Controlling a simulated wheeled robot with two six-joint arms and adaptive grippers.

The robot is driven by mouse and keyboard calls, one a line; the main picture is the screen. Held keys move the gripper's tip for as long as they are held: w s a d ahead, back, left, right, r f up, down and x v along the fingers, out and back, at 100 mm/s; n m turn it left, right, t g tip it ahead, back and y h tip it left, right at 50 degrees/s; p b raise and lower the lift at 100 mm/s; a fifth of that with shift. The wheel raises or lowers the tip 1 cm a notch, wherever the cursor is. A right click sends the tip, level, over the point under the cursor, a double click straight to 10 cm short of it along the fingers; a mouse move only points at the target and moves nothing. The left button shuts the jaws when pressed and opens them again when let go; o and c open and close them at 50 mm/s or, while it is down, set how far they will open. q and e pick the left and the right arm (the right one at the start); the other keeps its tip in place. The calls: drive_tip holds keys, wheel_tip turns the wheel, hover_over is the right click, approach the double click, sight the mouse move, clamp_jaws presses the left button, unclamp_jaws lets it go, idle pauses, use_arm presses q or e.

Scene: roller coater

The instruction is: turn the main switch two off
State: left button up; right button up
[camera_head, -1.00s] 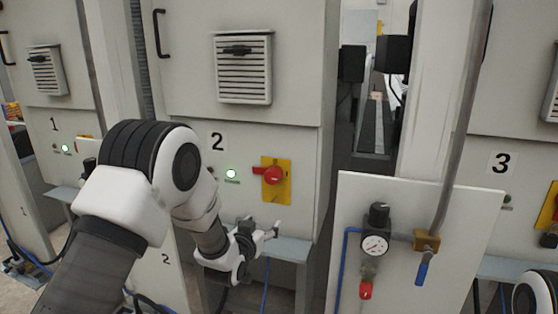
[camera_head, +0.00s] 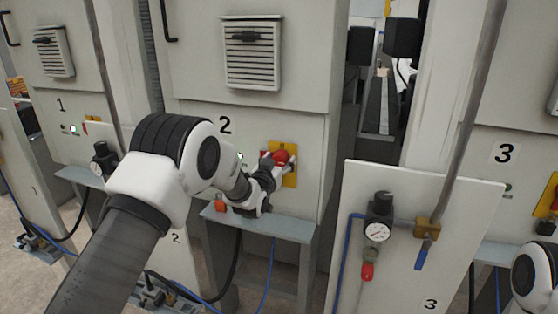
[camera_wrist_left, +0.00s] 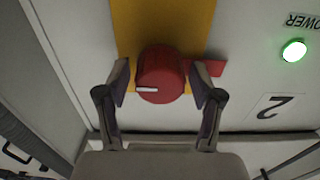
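Main switch two is a red rotary knob (camera_head: 281,156) on a yellow plate (camera_head: 290,178), on the cabinet front marked 2. My left gripper (camera_head: 271,166) is at the knob and partly covers it. In the left wrist view, upside down, the round red knob (camera_wrist_left: 160,78) with a white mark sits between the two fingers of the left gripper (camera_wrist_left: 163,84). The fingers are open, one on each side, with small gaps visible. A red tab (camera_wrist_left: 214,68) sticks out beside the knob, partly behind a finger. The right gripper is out of view.
A green power lamp (camera_wrist_left: 293,51) is lit near the knob. A grey ledge (camera_head: 290,229) juts out below the switch. A panel with a gauge (camera_head: 377,231) and pipes stands to the right. Cabinets 1 and 3 flank this one.

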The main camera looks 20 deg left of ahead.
use_arm(q)
drive_tip(key=c, duration=0.7)
